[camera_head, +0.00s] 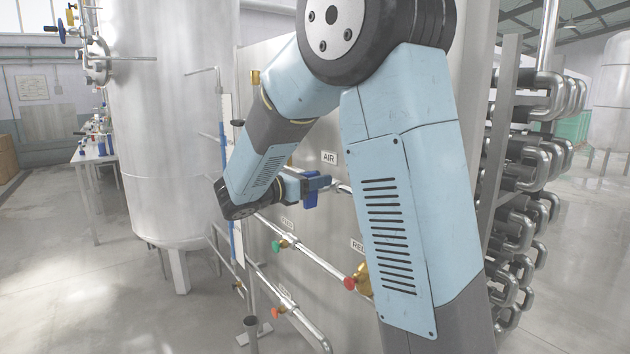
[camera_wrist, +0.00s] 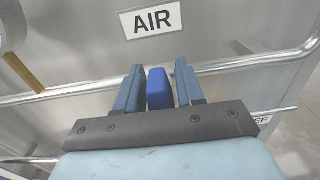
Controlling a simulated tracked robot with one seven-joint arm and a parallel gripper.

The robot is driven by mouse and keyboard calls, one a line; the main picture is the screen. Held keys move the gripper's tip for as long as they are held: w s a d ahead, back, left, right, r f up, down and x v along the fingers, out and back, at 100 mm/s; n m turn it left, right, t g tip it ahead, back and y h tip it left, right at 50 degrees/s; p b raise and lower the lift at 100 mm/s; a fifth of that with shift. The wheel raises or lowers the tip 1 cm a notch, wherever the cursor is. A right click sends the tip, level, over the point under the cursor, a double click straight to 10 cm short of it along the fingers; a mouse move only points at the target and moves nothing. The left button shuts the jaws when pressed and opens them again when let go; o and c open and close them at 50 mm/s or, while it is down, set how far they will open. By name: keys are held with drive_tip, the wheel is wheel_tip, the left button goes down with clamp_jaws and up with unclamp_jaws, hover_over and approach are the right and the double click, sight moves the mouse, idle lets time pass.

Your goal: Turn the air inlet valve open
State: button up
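The air inlet valve shows as a blue handle (camera_wrist: 160,88) on the pipe below the AIR sign (camera_wrist: 152,20). In the head view the blue handle (camera_head: 310,200) hangs at my gripper, in front of the steel panel. My gripper (camera_head: 323,183) reaches the valve from the left in the head view. In the wrist view my gripper (camera_wrist: 160,82) has one finger on each side of the handle, very close to it. I cannot tell whether both fingers press on it. The valve body is hidden behind the gripper.
A pipe (camera_head: 315,258) with a green knob (camera_head: 277,246) and a red knob (camera_head: 349,283) runs below the gripper. An orange knob (camera_head: 277,312) sits lower. A steel tank (camera_head: 165,130) stands left, a pipe rack (camera_head: 525,180) right. The floor at left is clear.

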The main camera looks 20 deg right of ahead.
clamp_jaws()
drive_tip(key=shift+n, duration=0.3)
drive_tip(key=shift+w+a+f+n, duration=0.15)
drive_tip(key=shift+w+f+n, duration=0.3)
drive_tip(key=shift+n, duration=2.4)
drive_tip(key=shift+w+a+f+n, duration=0.2)
drive_tip(key=shift+w+f+n, duration=0.25)
drive_tip(key=shift+n, duration=2.45)
drive_tip(key=shift+w+a+f+n, duration=0.15)
drive_tip(key=shift+w+f+n, duration=0.3)
drive_tip(key=shift+n, duration=2.4)
drive_tip(key=shift+s+f, duration=0.1)
drive_tip(key=shift+o, duration=1.1)
unclamp_jaws()
